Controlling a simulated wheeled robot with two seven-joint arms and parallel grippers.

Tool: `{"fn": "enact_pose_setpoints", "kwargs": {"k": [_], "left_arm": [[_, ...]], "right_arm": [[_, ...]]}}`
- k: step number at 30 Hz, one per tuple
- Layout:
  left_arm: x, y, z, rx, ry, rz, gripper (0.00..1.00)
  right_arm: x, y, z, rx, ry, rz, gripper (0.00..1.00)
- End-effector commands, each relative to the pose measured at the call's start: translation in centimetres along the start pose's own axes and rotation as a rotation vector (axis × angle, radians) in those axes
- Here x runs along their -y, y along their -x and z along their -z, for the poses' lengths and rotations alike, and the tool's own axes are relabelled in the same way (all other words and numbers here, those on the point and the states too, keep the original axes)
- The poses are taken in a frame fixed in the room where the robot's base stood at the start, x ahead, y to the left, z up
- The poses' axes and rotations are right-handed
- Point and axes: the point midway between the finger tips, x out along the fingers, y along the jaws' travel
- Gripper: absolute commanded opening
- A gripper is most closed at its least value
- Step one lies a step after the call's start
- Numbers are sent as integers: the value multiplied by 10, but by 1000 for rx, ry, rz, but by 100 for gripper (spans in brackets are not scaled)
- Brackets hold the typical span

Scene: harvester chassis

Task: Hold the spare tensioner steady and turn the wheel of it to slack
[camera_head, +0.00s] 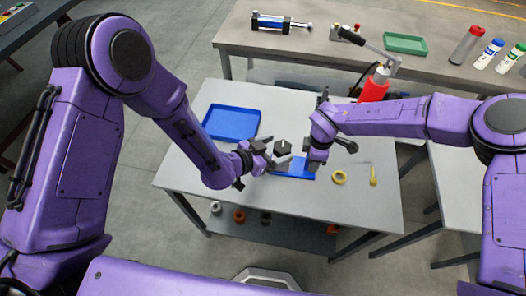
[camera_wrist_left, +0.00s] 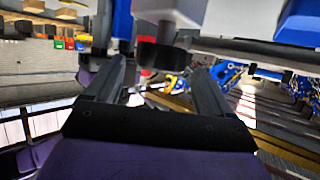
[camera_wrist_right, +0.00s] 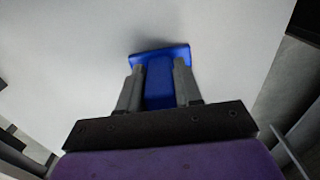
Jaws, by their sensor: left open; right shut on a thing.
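The spare tensioner has a blue base (camera_head: 296,172) on the grey table, with a dark wheel (camera_head: 283,148) on its upper part. My right gripper (camera_head: 314,164) is shut on the blue body; in the right wrist view the blue body (camera_wrist_right: 158,88) sits between the two fingers. My left gripper (camera_head: 266,156) is open at the wheel's left side. In the left wrist view a dark round wheel (camera_wrist_left: 160,56) under a grey stem lies at the gap between the spread fingers. I cannot tell whether they touch it.
A blue tray (camera_head: 231,122) lies at the table's back left. A yellow ring (camera_head: 339,177) and a thin yellow piece (camera_head: 373,176) lie to the right. The table's front edge is clear.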

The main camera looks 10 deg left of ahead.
Motion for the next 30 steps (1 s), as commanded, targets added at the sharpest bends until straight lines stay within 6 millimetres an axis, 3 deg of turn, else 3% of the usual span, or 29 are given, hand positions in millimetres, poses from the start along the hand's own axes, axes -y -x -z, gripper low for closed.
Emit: {"fn": "enact_pose_setpoints", "kwargs": {"k": [6,10,23,24,26,27,30], "left_arm": [[1,57,0,0,1,3,83],[1,78,0,1,-1,2,83],[0,87,0,0,-1,0,83],[0,87,0,1,-1,0,83],[0,87,0,1,-1,0,83],[0,87,0,1,-1,0,83],[0,87,0,1,-1,0,83]], "right_arm": [[0,0,0,0,0,-1,0],[0,0,0,-1,0,-1,0],[0,0,0,-1,0,-1,0],[0,0,0,-1,0,-1,37],[0,0,0,-1,0,-1,57],[0,0,0,0,0,-1,64],[0,0,0,0,0,-1,64]]}}
